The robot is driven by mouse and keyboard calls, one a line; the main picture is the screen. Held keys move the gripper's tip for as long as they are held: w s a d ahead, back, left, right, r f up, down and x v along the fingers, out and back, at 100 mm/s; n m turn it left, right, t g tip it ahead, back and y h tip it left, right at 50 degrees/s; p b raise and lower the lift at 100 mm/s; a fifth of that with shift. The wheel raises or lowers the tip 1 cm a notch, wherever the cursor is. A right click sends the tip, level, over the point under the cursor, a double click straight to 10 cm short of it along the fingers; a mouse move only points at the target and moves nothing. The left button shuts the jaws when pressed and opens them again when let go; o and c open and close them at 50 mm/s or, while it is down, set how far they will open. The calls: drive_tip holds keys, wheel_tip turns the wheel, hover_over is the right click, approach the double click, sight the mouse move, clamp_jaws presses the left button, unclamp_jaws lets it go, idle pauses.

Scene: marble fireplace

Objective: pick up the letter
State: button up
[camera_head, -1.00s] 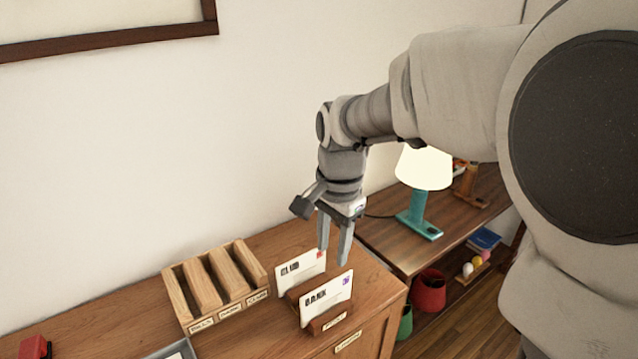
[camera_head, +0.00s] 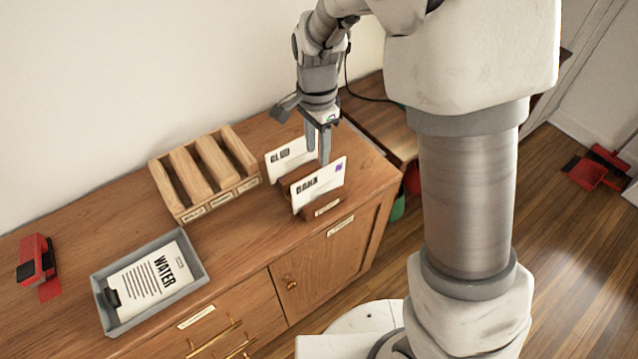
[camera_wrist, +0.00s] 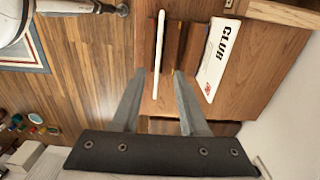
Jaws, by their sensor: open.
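A white letter marked BANK (camera_head: 318,184) stands upright in the front slot of a wooden holder (camera_head: 327,207) on the cabinet top. A second white letter, marked CLUB (camera_head: 287,160), stands behind it; it also shows in the wrist view (camera_wrist: 213,55). My gripper (camera_head: 317,157) is open and points down at the BANK letter's top edge. In the wrist view, the BANK letter appears edge-on as a thin white strip (camera_wrist: 160,45), lying between the two fingers (camera_wrist: 160,72) of my gripper. I cannot tell how far the fingertips reach below its top edge.
A slotted wooden organizer (camera_head: 205,172) stands to the left of the holder. A grey tray (camera_head: 192,290) with a WATER paper (camera_head: 150,278) and a red stapler-like object (camera_head: 37,262) lie farther left. The wall (camera_head: 130,80) rises behind the cabinet (camera_head: 235,235).

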sight(319, 171)
drive_tip(key=f, duration=0.8)
drive_tip(key=shift+d, duration=0.2)
drive_tip(key=shift+s, duration=0.1)
clamp_jaws()
